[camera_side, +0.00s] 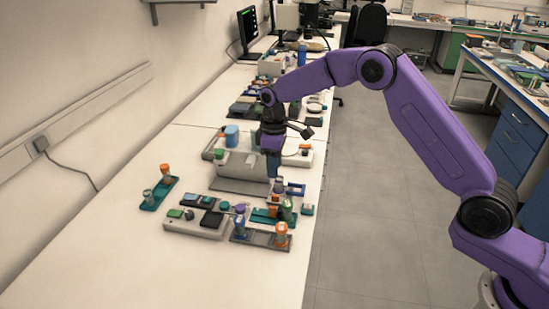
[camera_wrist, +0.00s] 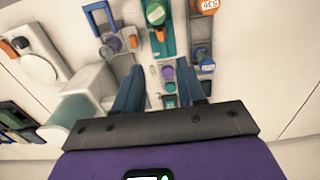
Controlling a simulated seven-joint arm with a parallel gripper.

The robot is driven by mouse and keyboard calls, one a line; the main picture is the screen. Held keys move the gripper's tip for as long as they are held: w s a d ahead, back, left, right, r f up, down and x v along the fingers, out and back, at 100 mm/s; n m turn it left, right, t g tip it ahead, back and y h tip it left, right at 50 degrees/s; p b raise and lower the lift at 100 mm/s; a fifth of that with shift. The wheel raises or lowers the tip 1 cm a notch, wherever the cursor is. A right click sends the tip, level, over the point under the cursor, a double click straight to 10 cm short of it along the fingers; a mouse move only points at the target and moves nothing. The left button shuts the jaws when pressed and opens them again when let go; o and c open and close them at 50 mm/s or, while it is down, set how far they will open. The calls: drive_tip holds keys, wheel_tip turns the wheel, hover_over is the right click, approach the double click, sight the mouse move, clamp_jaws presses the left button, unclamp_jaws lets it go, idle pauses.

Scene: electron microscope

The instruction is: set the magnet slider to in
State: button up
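My gripper (camera_side: 273,168) points down over the bench, above the cluster of small devices. In the wrist view its two blue fingers (camera_wrist: 160,75) stand apart with nothing held between them. In the side view a white control box (camera_side: 195,226) carries a green button and dark parts, with the purple knob (camera_side: 239,208) close by. I cannot tell which small part is the magnet slider, or its setting.
Orange-capped vials stand in a dark rack (camera_side: 260,238) at the front and in a teal rack (camera_side: 158,194) at left. A larger white instrument (camera_side: 240,165) stands behind. The front-left bench is clear.

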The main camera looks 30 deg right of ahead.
drive_tip(key=shift+r, duration=0.95)
drive_tip(key=shift+s, duration=0.1)
drive_tip(key=s+a+r+n, duration=0.1)
drive_tip(key=s+r, duration=0.3)
drive_tip(key=s, duration=0.6)
drive_tip(key=s+r+n, duration=0.1)
drive_tip(key=s+r, duration=0.3)
drive_tip(key=s, duration=0.7)
drive_tip(key=s+d, duration=0.5)
drive_tip(key=s, duration=0.5)
drive_tip(key=s+d+n, duration=0.1)
drive_tip(key=s+d, duration=0.5)
drive_tip(key=s, duration=0.5)
drive_tip(key=shift+s+n, duration=0.25)
drive_tip(key=shift+n, duration=0.05)
